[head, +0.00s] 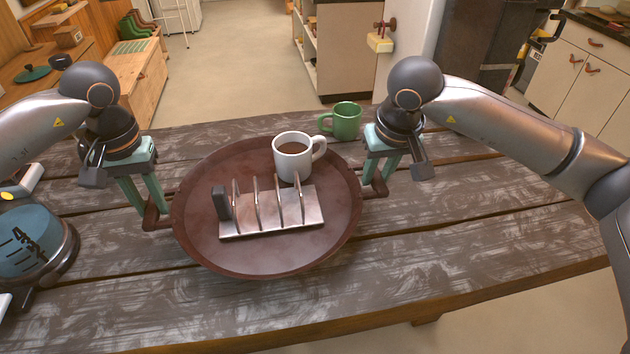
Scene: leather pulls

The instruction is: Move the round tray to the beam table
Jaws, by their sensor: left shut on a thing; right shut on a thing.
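The round tray (270,257) is dark reddish brown, with a handle on each side. It is level over a weathered plank table (440,270); I cannot tell whether it touches the planks. On it are a white mug (292,163) of brown drink and a metal toast rack (272,214) with one dark slice at its left end. My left gripper (151,212) is shut on the tray's left handle, and my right gripper (376,184) is shut on the right handle. The fingers partly hide both handles. I cannot tell which surface is the beam table.
A green mug (346,122) stands just behind the tray, near the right gripper. A blue-topped round appliance (30,242) is at the left edge. The planks in front and to the right are clear. A wooden bench (135,80) with green boots stands beyond.

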